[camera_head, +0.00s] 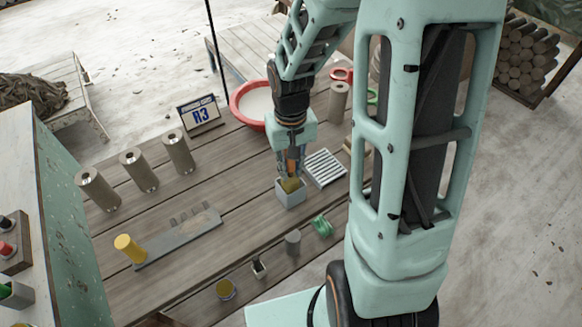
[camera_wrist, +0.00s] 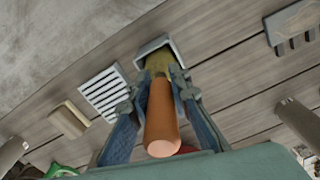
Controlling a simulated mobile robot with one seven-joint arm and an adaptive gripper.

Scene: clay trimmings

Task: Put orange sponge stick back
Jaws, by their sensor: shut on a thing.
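The orange sponge stick has an orange round handle (camera_wrist: 161,118) and an olive-yellow sponge end (camera_wrist: 158,64). My gripper (camera_wrist: 155,92) is shut on the handle. In the head view my gripper (camera_head: 291,168) points down over a small light grey box (camera_head: 290,200) on the wooden table. The sponge end (camera_head: 291,185) is at the box's open top, seemingly partly inside it. The wrist view shows the grey box rim (camera_wrist: 158,42) around the far end of the sponge. Whether the sponge touches the box floor is hidden.
A white ribbed tray (camera_head: 326,168) lies close right of the box. A grey notched rack (camera_head: 185,237) with a yellow cylinder (camera_head: 128,247) lies left. Small cups and a green item (camera_head: 321,226) stand in front. A red basin (camera_head: 250,104) and a sign (camera_head: 199,113) are behind.

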